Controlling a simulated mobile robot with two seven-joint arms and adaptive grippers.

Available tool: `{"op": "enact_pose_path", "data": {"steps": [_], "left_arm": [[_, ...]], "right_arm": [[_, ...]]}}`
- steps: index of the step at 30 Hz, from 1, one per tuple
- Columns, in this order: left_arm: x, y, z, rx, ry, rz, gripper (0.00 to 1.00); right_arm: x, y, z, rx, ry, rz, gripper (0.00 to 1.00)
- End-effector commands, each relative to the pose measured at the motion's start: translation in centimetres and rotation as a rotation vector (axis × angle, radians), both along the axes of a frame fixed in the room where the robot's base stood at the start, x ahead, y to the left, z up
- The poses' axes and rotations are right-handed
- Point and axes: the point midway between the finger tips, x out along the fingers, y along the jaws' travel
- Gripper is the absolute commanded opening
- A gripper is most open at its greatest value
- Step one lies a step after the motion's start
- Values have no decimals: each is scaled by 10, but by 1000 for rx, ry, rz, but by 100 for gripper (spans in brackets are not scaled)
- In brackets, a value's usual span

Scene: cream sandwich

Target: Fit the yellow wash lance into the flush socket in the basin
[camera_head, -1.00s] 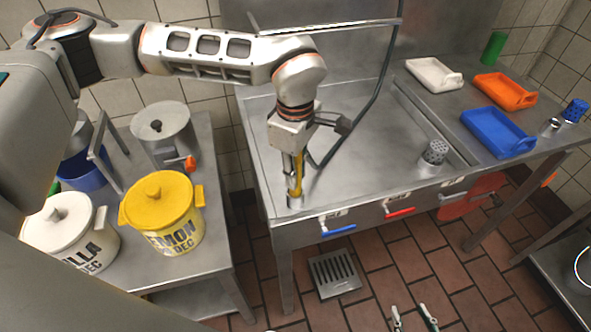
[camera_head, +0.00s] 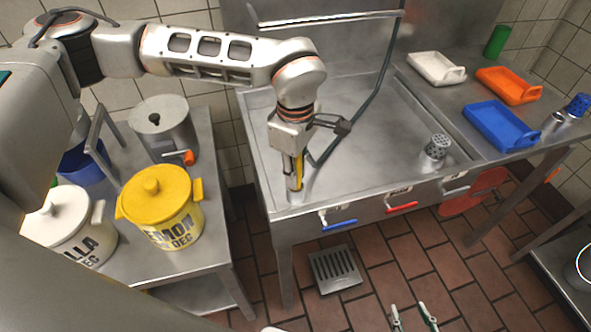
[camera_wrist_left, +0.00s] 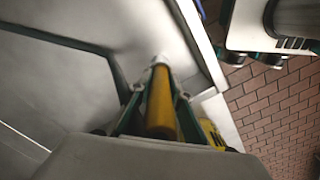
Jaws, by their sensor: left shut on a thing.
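My left gripper (camera_head: 295,158) is shut on the yellow wash lance (camera_head: 298,172) above the front-left corner of the steel basin (camera_head: 350,155). The lance hangs nearly upright, its lower end at a small metallic socket (camera_head: 303,194). In the left wrist view the lance (camera_wrist_left: 161,105) runs between the fingers toward a pale, blurred spot. I cannot tell whether its tip is inside the socket or just at its mouth. My right gripper (camera_head: 414,317) shows only as two separated fingertips at the bottom edge of the head view, over the floor, with nothing between them.
A dark hose (camera_head: 372,100) crosses the basin behind the left gripper. A perforated metal cup (camera_head: 436,148) stands at the basin's right. A yellow lemon pot (camera_head: 160,205) stands on the left table. Blue (camera_head: 500,125), orange and white trays lie on the right counter.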

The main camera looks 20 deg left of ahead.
Motion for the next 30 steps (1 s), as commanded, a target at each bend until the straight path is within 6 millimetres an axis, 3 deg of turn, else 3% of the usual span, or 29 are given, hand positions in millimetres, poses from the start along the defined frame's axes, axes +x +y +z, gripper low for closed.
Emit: {"op": "enact_pose_path", "data": {"steps": [5, 6, 8, 20, 25, 30], "left_arm": [[0, 0, -5, 0, 0, -1, 0], [0, 0, -4, 0, -1, -1, 27], [0, 0, -4, 0, -1, -1, 39], [0, 0, 0, 0, -1, 0, 39], [1, 0, 23, -1, -4, -1, 39], [2, 0, 58, 0, -6, 1, 39]], "right_arm": [[-1, 0, -3, 1, 2, 0, 40], [-1, 0, -2, 0, 1, 0, 40], [0, 0, -2, 0, 1, 0, 40], [-1, -1, -3, -3, 3, 0, 40], [-1, -1, -3, -2, 3, 0, 40], [-1, 0, -3, -1, 2, 0, 40]]}}
